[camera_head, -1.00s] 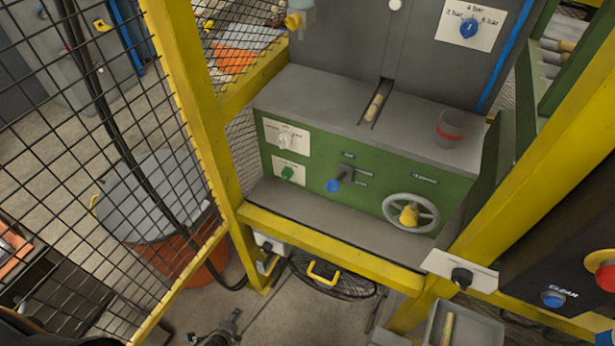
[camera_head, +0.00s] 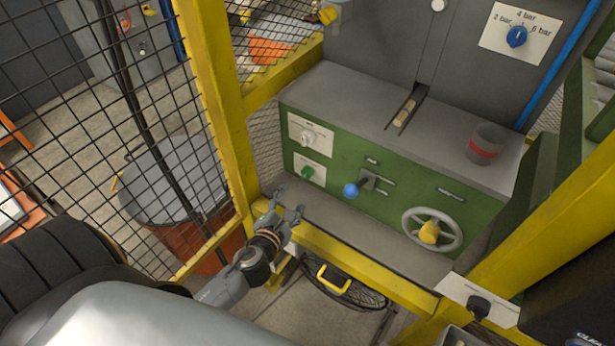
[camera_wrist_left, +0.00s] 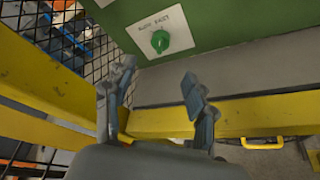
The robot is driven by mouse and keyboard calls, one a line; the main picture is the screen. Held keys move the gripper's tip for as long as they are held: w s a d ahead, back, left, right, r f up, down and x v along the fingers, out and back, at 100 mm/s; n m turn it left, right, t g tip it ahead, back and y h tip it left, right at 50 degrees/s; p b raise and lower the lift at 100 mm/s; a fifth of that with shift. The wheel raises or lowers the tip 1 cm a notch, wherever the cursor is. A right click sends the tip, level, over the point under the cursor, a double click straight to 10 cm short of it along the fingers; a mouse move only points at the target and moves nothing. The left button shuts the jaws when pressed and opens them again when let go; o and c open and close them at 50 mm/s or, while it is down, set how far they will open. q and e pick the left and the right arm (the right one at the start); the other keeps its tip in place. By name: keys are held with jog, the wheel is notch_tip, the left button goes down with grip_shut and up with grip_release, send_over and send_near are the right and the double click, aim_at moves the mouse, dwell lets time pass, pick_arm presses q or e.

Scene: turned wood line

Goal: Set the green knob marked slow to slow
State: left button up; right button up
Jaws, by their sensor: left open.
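The green knob (camera_head: 307,172) sits on a white label plate (camera_head: 318,178) at the lower left of the green machine panel. In the left wrist view the green knob (camera_wrist_left: 160,41) shows on its plate, ahead of and above the fingers; the printed words are too blurred to read surely. My left gripper (camera_head: 289,202) is open and empty, below and a little left of the knob, near the yellow rail. In the left wrist view the open gripper (camera_wrist_left: 158,82) has its two fingers apart, not touching the knob. My right gripper is not in view.
A white knob (camera_head: 308,138) sits just above the green one. A blue-tipped lever (camera_head: 352,190) and a handwheel (camera_head: 432,230) are to the right. A yellow rail (camera_head: 350,258) runs below the panel, and a yellow post (camera_head: 217,100) with mesh stands at left.

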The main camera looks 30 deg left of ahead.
aim_at(304, 177)
pick_arm(q)
jog(key=x, duration=1.1)
jog(key=shift+w+a+f, duration=0.1)
jog(key=shift+w+f, duration=0.1)
jog(key=shift+w, duration=0.15)
jog(key=c, duration=1.2)
jog(key=shift+o, duration=0.2)
jog(key=shift+r, duration=0.1)
